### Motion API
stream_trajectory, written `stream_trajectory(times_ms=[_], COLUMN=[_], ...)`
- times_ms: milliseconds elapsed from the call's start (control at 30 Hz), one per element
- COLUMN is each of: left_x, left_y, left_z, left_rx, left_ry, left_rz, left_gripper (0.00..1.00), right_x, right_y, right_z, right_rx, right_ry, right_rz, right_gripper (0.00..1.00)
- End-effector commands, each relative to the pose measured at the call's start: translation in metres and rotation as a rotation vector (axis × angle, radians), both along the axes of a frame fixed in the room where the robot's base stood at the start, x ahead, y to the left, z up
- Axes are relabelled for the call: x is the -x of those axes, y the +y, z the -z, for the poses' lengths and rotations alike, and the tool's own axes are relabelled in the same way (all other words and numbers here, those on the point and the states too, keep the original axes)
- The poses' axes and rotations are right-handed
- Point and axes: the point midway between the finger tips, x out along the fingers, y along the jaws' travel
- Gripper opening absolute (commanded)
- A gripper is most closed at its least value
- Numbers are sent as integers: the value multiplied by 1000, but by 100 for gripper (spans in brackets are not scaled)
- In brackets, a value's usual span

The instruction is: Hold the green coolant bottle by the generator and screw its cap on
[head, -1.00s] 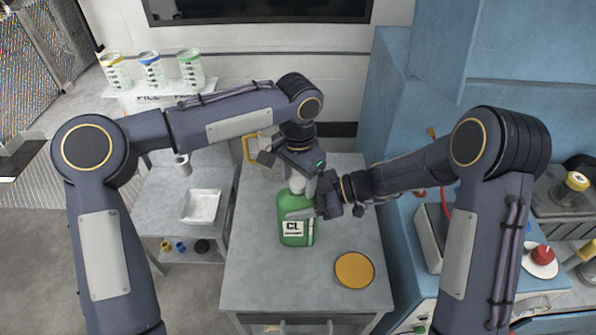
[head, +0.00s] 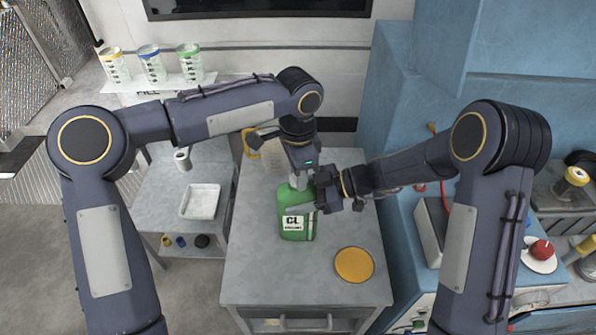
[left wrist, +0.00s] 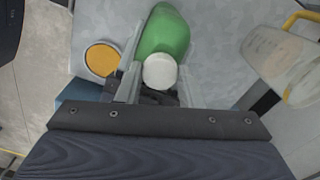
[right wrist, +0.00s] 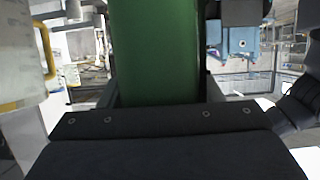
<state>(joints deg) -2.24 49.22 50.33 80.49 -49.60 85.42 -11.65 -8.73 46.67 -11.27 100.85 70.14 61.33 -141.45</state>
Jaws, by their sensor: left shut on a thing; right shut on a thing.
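The green coolant bottle (head: 297,214), with a white "CL" label, stands upright on the grey table (head: 262,272). My right gripper (head: 308,207) is shut on the bottle's body from the right; the green body fills the space between its fingers in the right wrist view (right wrist: 155,55). My left gripper (head: 298,180) points down from above at the bottle's top. In the left wrist view its fingers are on both sides of the white cap (left wrist: 160,71), shut on it. The cap is over the bottle's neck; whether its thread is engaged is hidden.
An orange disc (head: 354,265) lies on the table right of the bottle. A translucent jug with a yellow handle (left wrist: 275,60) stands behind. A white tray (head: 200,201) and a cup (head: 183,158) are on the left side table. The front of the table is clear.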

Motion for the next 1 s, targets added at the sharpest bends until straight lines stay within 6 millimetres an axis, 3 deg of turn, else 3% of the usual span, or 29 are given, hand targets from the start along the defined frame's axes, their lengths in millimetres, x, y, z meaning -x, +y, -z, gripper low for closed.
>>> stream_trajectory(times_ms=[67, 100, 267, 600, 1000], left_x=[-1, -1, -1, -1, 0], left_y=[0, 1, 0, 0, 0], left_z=[0, 0, 0, -3, -45], left_rx=[0, 0, 0, 1, 1], left_ry=[-1, -1, -1, -1, -1], left_rz=[-4, -4, -5, -6, -6], left_gripper=[6, 35, 56, 56, 56], right_x=[0, 0, 0, 0, 0], right_y=[0, 0, 0, 0, 0], right_z=[-1, -1, -1, -1, 0], right_rx=[-1, -1, -1, -1, -1], right_ry=[-1, -1, 0, 0, 0], right_rz=[-1, -1, -1, -1, -1], right_gripper=[0, 0, 0, 0, 0])
